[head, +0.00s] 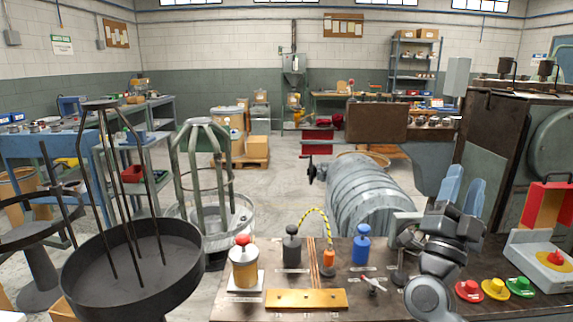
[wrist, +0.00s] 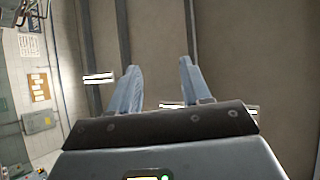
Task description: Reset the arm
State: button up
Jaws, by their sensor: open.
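My gripper (head: 465,176) is at the right of the head view, above the bench with the controls. Its two blue fingers point up and stand apart with nothing between them. My folded arm comes up from the bench's front edge below it. In the wrist view my gripper (wrist: 158,66) also shows open and empty, with the ceiling or upper wall behind the fingers. No object touches the fingers.
The bench (head: 390,310) below carries a red-topped yellow cylinder (head: 243,265), a blue-topped plug (head: 361,245), a brass plate (head: 305,299) and coloured buttons (head: 495,288). A red-and-yellow guarded switch box (head: 545,240) and dark machine (head: 500,140) stand at right. A round black tray (head: 135,265) is at left.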

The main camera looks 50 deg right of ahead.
jog(key=w+a+f+n+t+y, duration=0.2)
jog(key=a+f+n+t+y, duration=0.3)
jog(key=a+n+t+y, duration=0.55)
jog(key=w+a+f+n+t+y, duration=0.1)
jog(key=a+f+n+t+y, duration=0.4)
jog(key=a+n+t+y, duration=0.6)
jog(key=s+a+f+n+g+y, duration=0.2)
jog(key=s+a+f+g+y, duration=0.1)
jog(key=a, duration=0.5)
jog(key=s+a+f+n+g+y, duration=0.3)
jog(key=s+a+f+g, duration=0.1)
jog(key=s+a+f, duration=0.2)
jog(key=shift+s+a+g, duration=0.35)
jog(key=shift+s+a, duration=0.5)
jog(key=shift+s, duration=0.3)
